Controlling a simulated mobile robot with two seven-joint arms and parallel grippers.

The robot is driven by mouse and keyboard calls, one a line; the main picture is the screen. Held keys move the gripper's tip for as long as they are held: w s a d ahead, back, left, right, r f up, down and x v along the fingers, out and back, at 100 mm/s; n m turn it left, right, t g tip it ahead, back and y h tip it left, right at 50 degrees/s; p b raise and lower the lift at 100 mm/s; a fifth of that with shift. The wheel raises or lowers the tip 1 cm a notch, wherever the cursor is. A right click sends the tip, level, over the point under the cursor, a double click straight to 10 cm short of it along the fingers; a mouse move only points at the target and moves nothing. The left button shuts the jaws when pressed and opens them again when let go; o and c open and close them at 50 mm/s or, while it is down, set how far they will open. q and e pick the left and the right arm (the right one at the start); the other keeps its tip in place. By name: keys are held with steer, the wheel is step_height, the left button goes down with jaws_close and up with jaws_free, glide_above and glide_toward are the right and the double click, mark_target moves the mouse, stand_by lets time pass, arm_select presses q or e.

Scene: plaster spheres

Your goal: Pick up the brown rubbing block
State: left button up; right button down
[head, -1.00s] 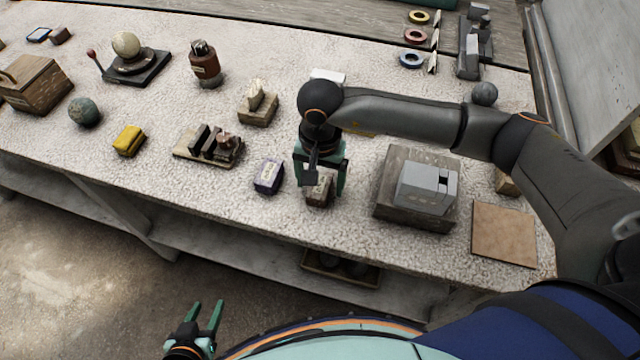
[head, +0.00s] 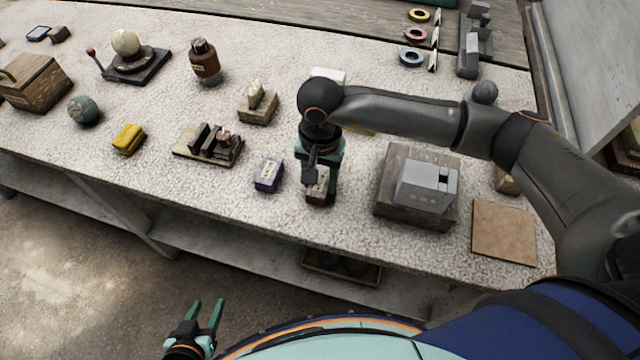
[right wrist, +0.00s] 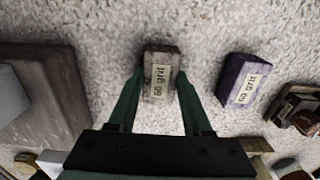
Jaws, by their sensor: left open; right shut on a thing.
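The brown rubbing block (head: 321,193) sits at the table's front part, mostly covered by my right gripper in the head view. In the right wrist view the brown block (right wrist: 160,74) has a pale "60 grit" label and lies between the fingers. My right gripper (head: 319,190) points down and is shut on the block, one finger on each side; the fingers also show in the right wrist view (right wrist: 160,90). I cannot tell any gap between block and table. My left gripper (head: 205,318) is open and empty, low in front of the table.
A purple grit block (head: 268,173) stands just left of the brown one. A wooden block with a grey device (head: 425,186) stands to the right, beside a brown square board (head: 503,232). A yellow block (head: 128,138) and a tool rack (head: 208,145) are further left. The front strip is clear.

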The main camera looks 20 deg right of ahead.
steer(key=shift+r, duration=0.1)
stand_by(0.3)
steer(key=shift+r, duration=0.6)
steer(key=s+a+r+b, duration=0.2)
steer(key=s+a+r, duration=0.1)
steer(key=s+r, duration=0.8)
steer(key=s, duration=0.2)
steer(key=shift+s+a+r, duration=0.25)
steer(key=shift+s+r, duration=0.05)
steer(key=shift+r, duration=0.05)
steer(key=c, duration=0.9)
jaws_free()
steer(key=shift+c, duration=0.2)
jaws_close()
steer(key=shift+w, duration=0.1)
